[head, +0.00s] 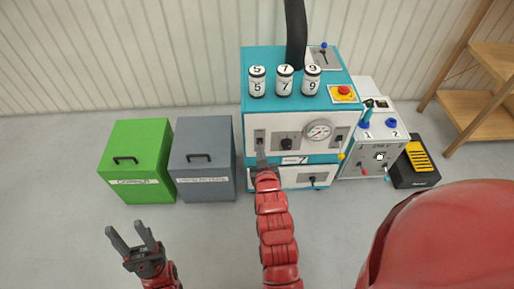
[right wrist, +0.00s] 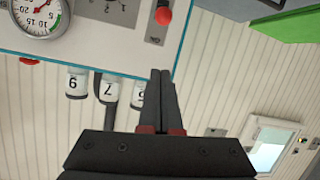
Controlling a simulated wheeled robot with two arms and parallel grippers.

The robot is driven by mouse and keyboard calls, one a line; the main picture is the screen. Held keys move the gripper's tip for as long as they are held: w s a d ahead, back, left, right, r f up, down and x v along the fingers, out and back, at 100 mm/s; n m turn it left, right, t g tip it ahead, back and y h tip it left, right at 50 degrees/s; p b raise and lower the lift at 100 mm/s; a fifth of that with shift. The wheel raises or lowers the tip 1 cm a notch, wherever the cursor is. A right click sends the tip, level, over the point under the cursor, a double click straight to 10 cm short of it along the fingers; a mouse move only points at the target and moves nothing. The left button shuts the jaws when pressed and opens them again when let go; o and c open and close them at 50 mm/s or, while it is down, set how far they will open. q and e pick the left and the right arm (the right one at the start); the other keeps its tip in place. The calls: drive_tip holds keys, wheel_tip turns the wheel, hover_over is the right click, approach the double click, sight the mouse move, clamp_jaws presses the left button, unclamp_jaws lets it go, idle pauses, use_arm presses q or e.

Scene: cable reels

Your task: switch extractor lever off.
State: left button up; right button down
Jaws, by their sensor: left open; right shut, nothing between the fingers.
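The teal and white machine (head: 257,98) stands against the back wall with a black hose rising from its top. At the left of its front panel is a lever plate (head: 259,134). In the right wrist view, which is upside down, a lever with a red knob (right wrist: 163,16) shows on that panel. I cannot read which lever is labelled extractor. My right gripper (head: 261,152) is shut and empty, just in front of the panel's left side; its fingers show in the wrist view (right wrist: 160,75), apart from the knob. My left gripper (head: 134,238) is open and empty over the floor.
Another lever with a blue knob (head: 323,46) stands on the machine's top, near numbered jars (head: 284,81) and a red button (head: 344,90). A pressure gauge (head: 319,130) is on the front. Green (head: 137,160) and grey (head: 203,160) bins stand left; a control box (head: 378,154) stands right.

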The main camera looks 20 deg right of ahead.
drive_tip(key=b+x, duration=0.1)
drive_tip(key=x, duration=0.9)
drive_tip(key=shift+s+f+b, duration=0.2)
drive_tip(key=shift+s+f, duration=0.15)
drive_tip(key=shift+f, duration=0.2)
drive_tip(key=shift+s+f+b, duration=0.2)
drive_tip(key=shift+s+f, duration=0.15)
drive_tip(key=shift+f, duration=0.2)
drive_tip(key=shift+s+f, duration=0.45)
drive_tip(key=shift+s, duration=0.05)
drive_tip(key=shift+f, duration=0.1)
drive_tip(key=shift+s+f, duration=0.1)
drive_tip(key=shift+f, duration=0.05)
drive_tip(key=shift+s+f+t+b, duration=0.15)
drive_tip(key=shift+t+b, duration=0.15)
drive_tip(key=shift+b, duration=0.25)
